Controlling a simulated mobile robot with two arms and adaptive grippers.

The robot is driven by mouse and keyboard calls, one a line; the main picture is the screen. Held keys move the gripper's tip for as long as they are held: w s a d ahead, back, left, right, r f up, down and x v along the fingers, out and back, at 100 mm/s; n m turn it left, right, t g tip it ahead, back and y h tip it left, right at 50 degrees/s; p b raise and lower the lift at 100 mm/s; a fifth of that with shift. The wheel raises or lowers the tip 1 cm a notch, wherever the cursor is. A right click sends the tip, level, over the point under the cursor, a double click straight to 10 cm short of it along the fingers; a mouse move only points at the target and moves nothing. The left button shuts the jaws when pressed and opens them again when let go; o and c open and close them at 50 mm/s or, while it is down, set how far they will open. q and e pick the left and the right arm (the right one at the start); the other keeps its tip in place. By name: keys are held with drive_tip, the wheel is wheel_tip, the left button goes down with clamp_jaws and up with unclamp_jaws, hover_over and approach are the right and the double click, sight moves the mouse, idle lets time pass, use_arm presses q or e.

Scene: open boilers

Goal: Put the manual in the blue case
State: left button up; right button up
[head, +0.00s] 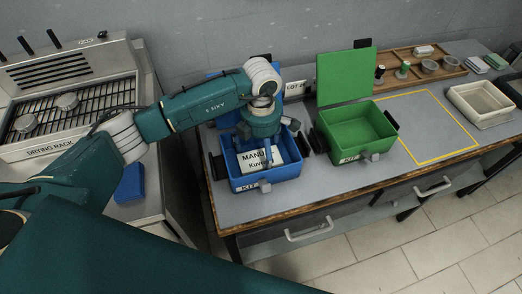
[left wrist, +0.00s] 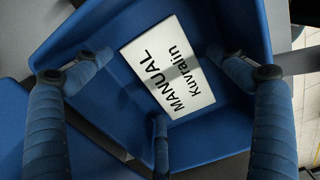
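The manual (head: 252,160) is a white booklet with black lettering. It lies inside the blue case (head: 265,184), and in the left wrist view the manual (left wrist: 168,65) rests on the case floor, slightly turned. The blue case (left wrist: 110,105) is open, with its lid (head: 293,93) raised behind it. My left gripper (head: 266,157) reaches down over the case from above. Its fingers (left wrist: 160,85) are spread apart and hold nothing; the manual lies beyond them. The gripper hides part of the manual in the head view. My right gripper is not in view.
An open green case (head: 357,132) stands right of the blue one. Beyond are a yellow-outlined area (head: 430,125), a beige bin (head: 482,103) and a wooden tray (head: 420,67). A drying rack (head: 70,100) and a blue block (head: 130,184) are on the left.

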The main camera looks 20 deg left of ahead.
sight(261, 154)
use_arm(q)
drive_tip(key=shift+r, duration=0.1)
drive_tip(key=shift+r, duration=0.25)
wheel_tip(261, 154, up, 12)
drive_tip(key=b, duration=0.1)
drive_tip(key=shift+f, duration=0.15)
drive_tip(key=shift+s+f, duration=0.1)
drive_tip(key=shift+f, duration=0.05)
idle(0.3)
